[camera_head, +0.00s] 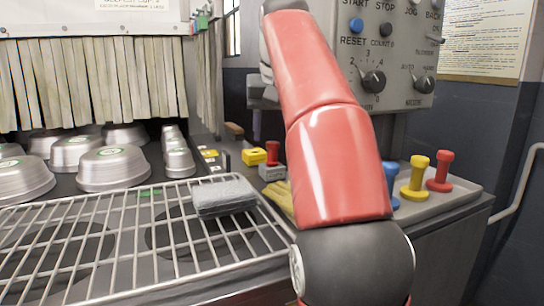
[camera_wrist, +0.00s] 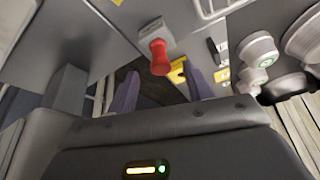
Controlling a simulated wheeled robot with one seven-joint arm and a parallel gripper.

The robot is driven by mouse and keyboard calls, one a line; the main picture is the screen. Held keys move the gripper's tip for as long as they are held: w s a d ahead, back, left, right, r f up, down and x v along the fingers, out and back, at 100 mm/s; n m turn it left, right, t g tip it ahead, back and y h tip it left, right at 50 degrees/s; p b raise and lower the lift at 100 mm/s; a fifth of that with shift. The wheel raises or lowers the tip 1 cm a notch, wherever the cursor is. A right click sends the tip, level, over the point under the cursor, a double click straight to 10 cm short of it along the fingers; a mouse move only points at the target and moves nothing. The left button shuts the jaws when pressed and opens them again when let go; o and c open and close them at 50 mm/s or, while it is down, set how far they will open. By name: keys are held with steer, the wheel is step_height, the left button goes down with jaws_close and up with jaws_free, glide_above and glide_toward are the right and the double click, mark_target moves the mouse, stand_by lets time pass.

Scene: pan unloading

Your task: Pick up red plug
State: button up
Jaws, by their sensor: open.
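A red plug (camera_head: 272,152) stands on a small grey block (camera_head: 271,172) beside a yellow block (camera_head: 254,156). A second red plug (camera_head: 440,170) stands on the tray at the right. In the wrist view, a red plug (camera_wrist: 160,57) with a grey block (camera_wrist: 153,30) behind it lies just beyond my fingertips, near the middle. My gripper (camera_wrist: 162,88) is open, its two fingers apart with nothing seen between them. It looks apart from the plug, though the exact distance is unclear. In the head view my arm hides my gripper.
A yellow plug (camera_head: 415,175) and a partly hidden blue one (camera_head: 391,178) stand on the grey tray (camera_head: 460,190). A wire rack (camera_head: 130,240) holds a grey pad (camera_head: 223,196). Several metal pans (camera_head: 112,168) lie behind it. A control panel (camera_head: 395,60) rises behind my arm.

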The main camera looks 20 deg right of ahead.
mark_target(273, 143)
steer(key=b+x, duration=0.1)
steer(key=x, duration=0.3)
steer(key=shift+f, duration=0.25)
steer(key=c, duration=1.1)
steer(key=shift+r, duration=0.1)
